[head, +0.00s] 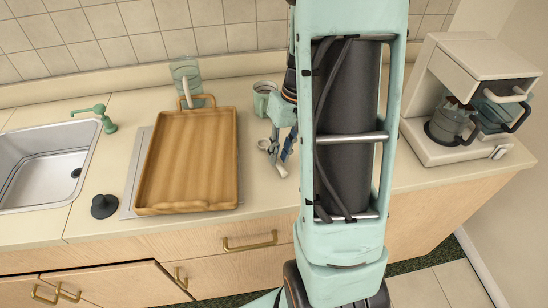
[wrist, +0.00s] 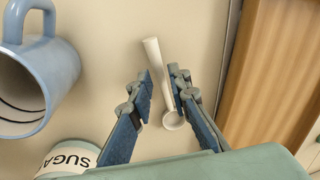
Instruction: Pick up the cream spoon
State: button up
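The cream spoon (wrist: 154,62) lies on the counter (wrist: 105,90) in the wrist view, its handle toward the top and its round bowl low. My gripper (wrist: 159,82) is open, with one blue-padded finger on each side of the spoon. The right finger is very close to the spoon; I cannot tell whether it touches. In the head view the spoon's pale handle (head: 283,170) shows just in front of my gripper (head: 278,148), which points down at the counter. The rest of the spoon is partly hidden there by the fingers.
A blue mug (wrist: 42,75) and a sugar jar (wrist: 62,158) stand left in the wrist view. A wooden tray (head: 187,163) lies beside my gripper, with a sink (head: 42,165) farther left. A coffee maker (head: 470,95) stands right. My arm hides part of the counter.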

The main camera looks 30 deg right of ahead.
jog(key=shift+a+f, duration=0.2)
jog(key=shift+f, duration=0.7)
jog(key=shift+c, duration=0.2)
grip_shut()
jog(key=shift+r, duration=0.15)
